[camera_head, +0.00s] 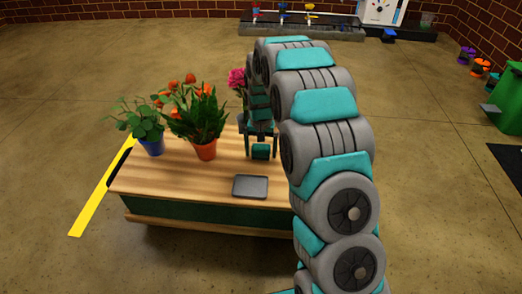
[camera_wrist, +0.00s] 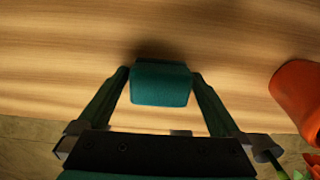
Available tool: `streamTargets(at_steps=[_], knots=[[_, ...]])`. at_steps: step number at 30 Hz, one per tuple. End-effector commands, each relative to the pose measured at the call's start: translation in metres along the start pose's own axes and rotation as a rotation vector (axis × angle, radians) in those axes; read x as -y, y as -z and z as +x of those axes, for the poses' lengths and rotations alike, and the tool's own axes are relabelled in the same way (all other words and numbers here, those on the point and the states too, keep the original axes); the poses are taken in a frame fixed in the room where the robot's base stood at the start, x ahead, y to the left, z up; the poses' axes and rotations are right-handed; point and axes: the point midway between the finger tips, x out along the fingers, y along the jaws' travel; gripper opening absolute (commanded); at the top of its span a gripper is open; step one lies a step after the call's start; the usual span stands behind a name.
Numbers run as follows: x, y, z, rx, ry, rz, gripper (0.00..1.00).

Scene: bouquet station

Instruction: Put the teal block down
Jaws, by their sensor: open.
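The teal block (camera_wrist: 160,84) sits between the two fingertips of my gripper (camera_wrist: 160,76) in the wrist view, above the wooden table top with a dark shadow beside it. In the head view the block (camera_head: 260,151) shows at the lower end of my gripper (camera_head: 260,146), over the wooden table (camera_head: 215,180). My jaws are open, one finger on each side of the block. I cannot tell whether the block's underside touches the wood.
An orange pot (camera_head: 206,150) with a leafy plant and a blue pot (camera_head: 153,147) stand to the left. The orange pot (camera_wrist: 298,95) is at the right in the wrist view. A dark flat tray (camera_head: 250,187) lies at the front. Pink flowers (camera_head: 236,78) are behind.

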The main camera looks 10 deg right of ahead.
Motion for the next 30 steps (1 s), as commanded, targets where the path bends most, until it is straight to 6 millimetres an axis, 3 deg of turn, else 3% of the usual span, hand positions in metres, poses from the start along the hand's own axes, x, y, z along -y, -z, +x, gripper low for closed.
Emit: streamTargets(at_steps=[8,24,30], knots=[[0.000,0.002,-0.019,-0.005,0.002,0.000,1.00],[0.000,0.001,-0.117,-0.003,0.001,0.000,1.00],[-0.001,-0.001,-0.124,-0.001,0.000,-0.001,1.00]])
